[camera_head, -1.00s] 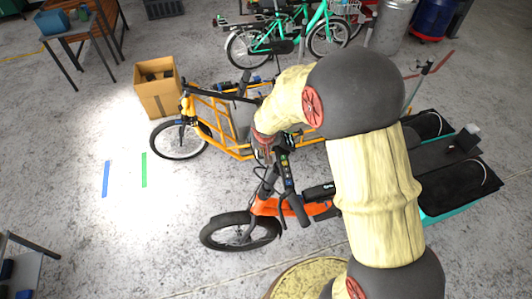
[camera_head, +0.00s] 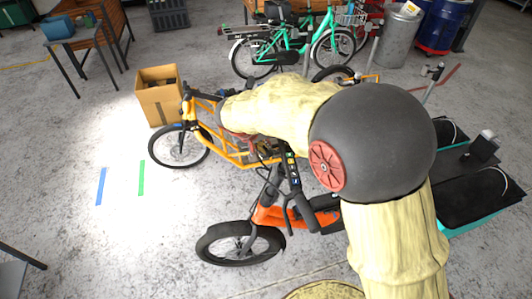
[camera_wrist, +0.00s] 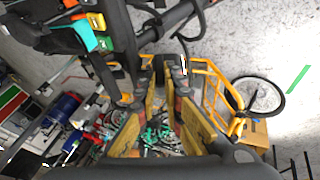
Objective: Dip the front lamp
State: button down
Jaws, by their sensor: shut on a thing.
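The front lamp itself cannot be made out; a bright patch of light (camera_head: 125,145) lies on the floor left of the bikes. The orange cargo bike (camera_head: 262,216) stands in the foreground. Its dark handlebar (camera_head: 302,207) carries a strip of coloured buttons (camera_head: 290,168); coloured controls (camera_wrist: 95,22) also show close up in the wrist view. My gripper (camera_wrist: 163,72) is at the front of this handlebar, its yellow-padded fingers closed on a small part that I cannot identify. In the head view my arm hides most of the gripper.
A yellow-framed cargo bike (camera_head: 205,112) stands close behind the orange one. A cardboard box (camera_head: 160,104) is behind its wheel. Blue tape (camera_head: 101,186) and green tape (camera_head: 142,178) mark the clear floor at left. Teal bikes (camera_head: 290,45) stand at the back.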

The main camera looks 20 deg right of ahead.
jog(key=shift+a+f+h+b, duration=0.25)
jog(key=shift+h+b, duration=0.15)
jog(key=shift+b, duration=0.2)
jog(key=shift+r, duration=0.15)
jog(key=c, duration=1.9)
grip_release()
jog(key=v, duration=1.2)
jog(key=shift+w+a, duration=0.1)
